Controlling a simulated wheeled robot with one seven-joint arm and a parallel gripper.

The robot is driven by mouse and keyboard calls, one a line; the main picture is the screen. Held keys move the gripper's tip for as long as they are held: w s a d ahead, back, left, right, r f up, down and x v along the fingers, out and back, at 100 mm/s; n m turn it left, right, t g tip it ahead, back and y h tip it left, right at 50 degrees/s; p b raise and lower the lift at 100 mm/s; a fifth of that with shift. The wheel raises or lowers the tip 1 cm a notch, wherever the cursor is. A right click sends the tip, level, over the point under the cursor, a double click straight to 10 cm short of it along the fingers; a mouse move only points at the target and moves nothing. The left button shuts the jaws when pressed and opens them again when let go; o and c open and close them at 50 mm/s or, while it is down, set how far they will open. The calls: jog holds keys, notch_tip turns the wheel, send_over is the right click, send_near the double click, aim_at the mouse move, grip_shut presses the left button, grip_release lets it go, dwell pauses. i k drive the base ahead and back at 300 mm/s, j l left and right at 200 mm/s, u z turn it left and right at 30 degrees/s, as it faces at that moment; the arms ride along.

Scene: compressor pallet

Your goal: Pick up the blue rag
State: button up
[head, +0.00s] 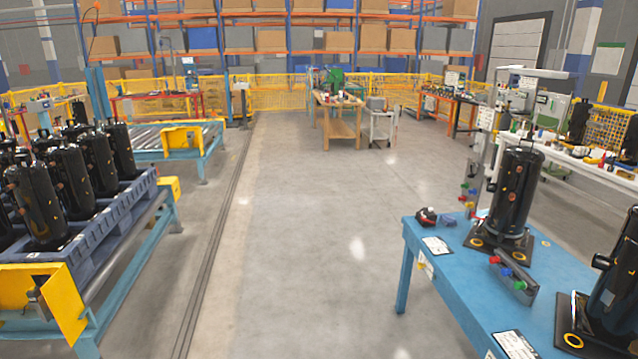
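A small bluish thing (447,220) lies on the blue table (445,273) at the right, near its far left corner. It may be the blue rag, but it is too small and too close to the table's colour to tell. A dark red and black object (426,216) sits just left of it. No other rag can be made out. My gripper is not in view.
Black compressors (516,195) on dark bases stand on the blue table, with a block with coloured knobs (513,280) and paper sheets. A conveyor (135,265) carrying a loaded blue pallet is at left. The floor (320,240) between is clear.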

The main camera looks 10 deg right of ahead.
aim_at(448, 219)
jog(key=i+z, duration=0.1)
jog(key=i, duration=1.25)
jog(key=i+j+z, duration=0.1)
jog(key=i, duration=1.25)
jog(key=i+l+u, duration=0.4)
jog(key=i+l, duration=0.8)
jog(key=l, duration=0.15)
